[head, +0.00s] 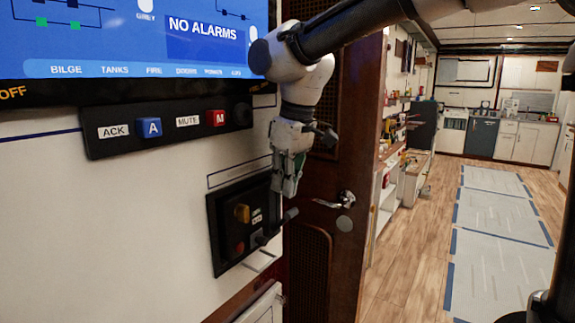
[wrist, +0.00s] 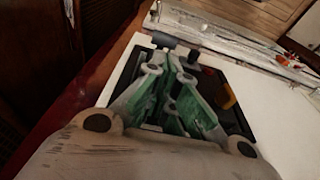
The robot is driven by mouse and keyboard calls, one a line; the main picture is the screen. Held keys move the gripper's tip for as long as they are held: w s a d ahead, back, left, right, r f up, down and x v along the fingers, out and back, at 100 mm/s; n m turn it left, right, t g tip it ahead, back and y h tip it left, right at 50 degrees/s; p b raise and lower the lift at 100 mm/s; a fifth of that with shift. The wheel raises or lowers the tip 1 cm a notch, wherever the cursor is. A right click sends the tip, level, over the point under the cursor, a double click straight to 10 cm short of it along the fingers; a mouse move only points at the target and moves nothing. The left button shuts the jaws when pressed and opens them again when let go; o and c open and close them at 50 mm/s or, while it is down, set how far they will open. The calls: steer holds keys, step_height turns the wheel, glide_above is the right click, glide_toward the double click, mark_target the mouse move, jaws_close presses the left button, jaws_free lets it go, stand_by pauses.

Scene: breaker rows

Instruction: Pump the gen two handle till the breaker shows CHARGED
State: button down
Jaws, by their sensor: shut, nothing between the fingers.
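The breaker (head: 222,236) is a black panel on the white wall, low in the middle of the head view. It carries a yellow knob (head: 242,213), a red button (head: 239,248) and small labels (head: 257,215) too small to read. Its dark grey handle (head: 290,215) sticks out from the lower right of the panel. My gripper (head: 287,192) points down in front of the panel, just above the handle's end. In the wrist view the gripper (wrist: 168,62) is shut and empty, with the handle grip (wrist: 164,40) just beyond the fingertips. Whether they touch is unclear.
Above is a strip with a blue A button (head: 149,127) and a red M button (head: 219,118), below a screen reading NO ALARMS (head: 203,40). A brown door with a lever handle (head: 335,201) stands close on the right. Open floor (head: 410,250) lies beyond.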

mark_target(293, 213)
steer(key=shift+w+a+f, duration=0.1)
steer(key=shift+f, duration=0.55)
steer(key=shift+w+a+f, duration=0.1)
steer(key=shift+f, duration=0.55)
steer(key=shift+s+d, duration=0.1)
steer(key=shift+s+d+f+y, duration=0.1)
steer(key=shift+s+d+y, duration=0.05)
steer(key=shift+y, duration=0.15)
steer(key=shift+s+d+f+t+y, duration=0.1)
steer(key=shift+s+d+t+y, duration=0.15)
steer(key=shift+t, duration=0.25)
steer(key=shift+s+d+f+y, duration=0.1)
steer(key=shift+d+f+y, duration=0.05)
steer(key=shift+d+y, duration=0.1)
steer(key=shift+s+d+f+t+y, duration=0.65)
steer(key=shift+d+t+y, duration=0.15)
steer(key=shift+t+y, duration=0.25)
steer(key=shift+s+d+f, duration=0.35)
steer(key=shift+d+f, duration=0.1)
steer(key=shift+f, duration=0.2)
